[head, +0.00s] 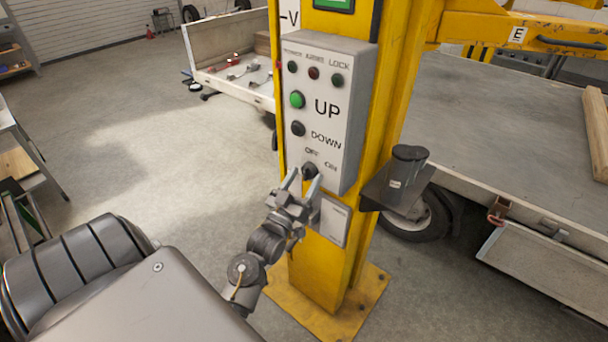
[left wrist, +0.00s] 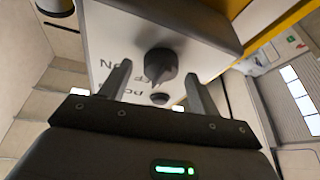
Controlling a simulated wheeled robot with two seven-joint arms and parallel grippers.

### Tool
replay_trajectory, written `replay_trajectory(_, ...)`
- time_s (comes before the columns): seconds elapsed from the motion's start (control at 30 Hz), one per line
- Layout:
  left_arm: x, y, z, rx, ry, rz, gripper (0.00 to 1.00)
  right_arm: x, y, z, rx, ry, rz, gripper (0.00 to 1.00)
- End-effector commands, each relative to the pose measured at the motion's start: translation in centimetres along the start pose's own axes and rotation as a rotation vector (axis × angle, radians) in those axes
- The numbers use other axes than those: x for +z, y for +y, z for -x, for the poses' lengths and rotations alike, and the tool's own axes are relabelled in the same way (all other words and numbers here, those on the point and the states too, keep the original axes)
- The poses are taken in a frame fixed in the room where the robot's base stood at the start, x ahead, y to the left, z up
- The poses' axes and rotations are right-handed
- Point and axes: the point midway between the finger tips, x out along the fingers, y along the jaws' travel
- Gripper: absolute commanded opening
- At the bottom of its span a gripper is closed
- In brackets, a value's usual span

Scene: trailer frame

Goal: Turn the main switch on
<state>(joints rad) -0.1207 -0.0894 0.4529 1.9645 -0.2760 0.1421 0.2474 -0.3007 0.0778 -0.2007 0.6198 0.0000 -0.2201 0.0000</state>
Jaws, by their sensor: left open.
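The main switch (head: 309,171) is a dark rotary knob low on the grey control box (head: 345,130), under the words OFF and ON. It also shows in the left wrist view (left wrist: 160,65). My left gripper (head: 301,183) is open at the knob, with one finger on each side of it. In the left wrist view the open fingers (left wrist: 158,88) frame the knob, and a gap shows on both sides. Whether the fingertips touch the box is hard to tell. My right gripper is not in view.
Above the switch are a green UP button (head: 297,99), a dark DOWN button (head: 298,128) and small lamps. The box is on a yellow post (head: 330,265). A dark cup (head: 407,166) stands on a shelf (head: 374,193) to the right. A trailer bed (head: 500,120) lies behind.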

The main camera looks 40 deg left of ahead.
Motion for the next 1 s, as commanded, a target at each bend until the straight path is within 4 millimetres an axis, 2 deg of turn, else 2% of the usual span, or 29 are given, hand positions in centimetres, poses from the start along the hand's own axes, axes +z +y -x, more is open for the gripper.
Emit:
replay_trajectory(0.33,0.07,-0.02,-0.42,0.0,-0.001,0.0,0.62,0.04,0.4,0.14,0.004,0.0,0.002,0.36)
replay_trajectory(0.7,0.06,-0.02,-0.4,-0.001,-0.001,0.0,0.17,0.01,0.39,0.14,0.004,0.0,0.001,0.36)
replay_trajectory(1.0,0.15,-0.12,-0.38,0.018,0.002,-0.042,0.17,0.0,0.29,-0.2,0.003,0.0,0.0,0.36)
